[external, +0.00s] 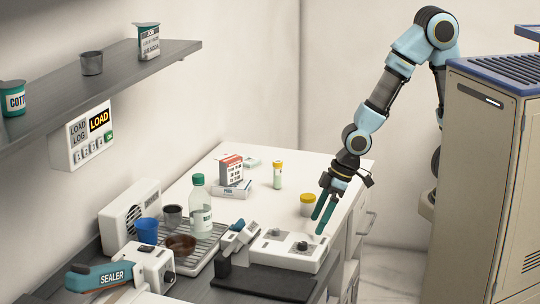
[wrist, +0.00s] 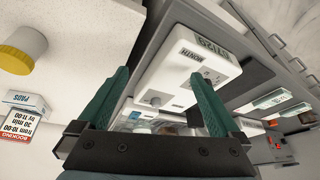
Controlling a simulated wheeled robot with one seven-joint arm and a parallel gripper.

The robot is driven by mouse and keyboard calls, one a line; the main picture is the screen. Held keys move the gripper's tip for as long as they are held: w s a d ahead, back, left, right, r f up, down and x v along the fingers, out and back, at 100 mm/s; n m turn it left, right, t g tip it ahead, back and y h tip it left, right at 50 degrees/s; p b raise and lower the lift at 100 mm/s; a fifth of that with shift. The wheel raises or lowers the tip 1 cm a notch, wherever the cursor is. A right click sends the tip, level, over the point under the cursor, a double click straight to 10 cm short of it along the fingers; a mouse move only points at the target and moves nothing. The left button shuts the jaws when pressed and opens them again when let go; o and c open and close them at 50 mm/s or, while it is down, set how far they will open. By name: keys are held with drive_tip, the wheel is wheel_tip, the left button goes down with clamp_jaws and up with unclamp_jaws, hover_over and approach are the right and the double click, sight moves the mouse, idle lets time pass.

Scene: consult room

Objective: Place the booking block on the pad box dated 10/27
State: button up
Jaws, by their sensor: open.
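The booking block (external: 230,168), white with dark print and a red top, appears in the external view on or just against a white and blue pad box (external: 232,190) on the white counter. In the wrist view, the booking block (wrist: 17,131) shows upside-down print at the left edge, beside the box marked PADS (wrist: 25,103). I cannot read a date on that box. My gripper (external: 322,214) has green fingers and hangs to the right of the block, above the counter front. In the wrist view its fingers (wrist: 160,108) are apart, with nothing held between them.
A yellow-lidded jar (external: 307,205) stands close behind my gripper. A white device with a knob (external: 285,250) sits below it; its wrist-view face (wrist: 190,62) reads MONTH. Clear counter lies around the jar.

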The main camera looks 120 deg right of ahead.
drive_tip(key=s+a+n+g, duration=0.2)
drive_tip(key=s+a, duration=0.3)
drive_tip(key=s, duration=0.3)
drive_tip(key=shift+s+a+n+g+y, duration=0.2)
drive_tip(key=shift+a+n+g+y, duration=0.2)
drive_tip(key=shift+n, duration=0.2)
